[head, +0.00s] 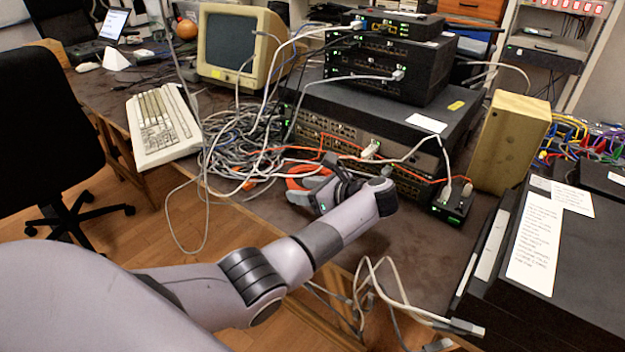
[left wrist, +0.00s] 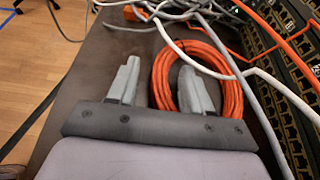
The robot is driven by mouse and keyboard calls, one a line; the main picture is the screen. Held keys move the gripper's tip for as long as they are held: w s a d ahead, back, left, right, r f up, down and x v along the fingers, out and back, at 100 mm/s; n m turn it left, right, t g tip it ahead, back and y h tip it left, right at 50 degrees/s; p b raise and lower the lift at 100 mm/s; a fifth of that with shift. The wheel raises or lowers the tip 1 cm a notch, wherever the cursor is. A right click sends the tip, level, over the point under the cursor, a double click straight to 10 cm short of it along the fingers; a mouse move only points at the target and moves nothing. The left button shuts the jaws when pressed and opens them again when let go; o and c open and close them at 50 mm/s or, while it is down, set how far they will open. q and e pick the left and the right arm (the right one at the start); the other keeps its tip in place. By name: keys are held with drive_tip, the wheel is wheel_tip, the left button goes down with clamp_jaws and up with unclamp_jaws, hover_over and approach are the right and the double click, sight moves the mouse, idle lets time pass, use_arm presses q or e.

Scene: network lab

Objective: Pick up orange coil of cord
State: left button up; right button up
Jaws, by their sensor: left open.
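The orange coil of cord (head: 297,183) lies on the brown table in front of the stacked network switches, partly hidden by my left gripper (head: 318,196). In the left wrist view the orange coil (left wrist: 235,92) is a ring of several turns. My left gripper also shows there (left wrist: 162,88); it is open, with two grey fingers apart. The right finger overlaps the inside of the ring, and the left finger is outside it, so the coil's left side shows between them. I cannot tell whether the fingers touch it. My right gripper is not in view.
A tangle of grey cables (head: 238,140) lies left of the coil, and white and orange cables run across the switches (head: 375,125) behind it. A beige keyboard (head: 160,125) overhangs the table edge. A small black box (head: 453,203) stands to the right.

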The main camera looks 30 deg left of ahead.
use_arm(q)
drive_tip(key=shift+a+f, duration=0.1)
clamp_jaws()
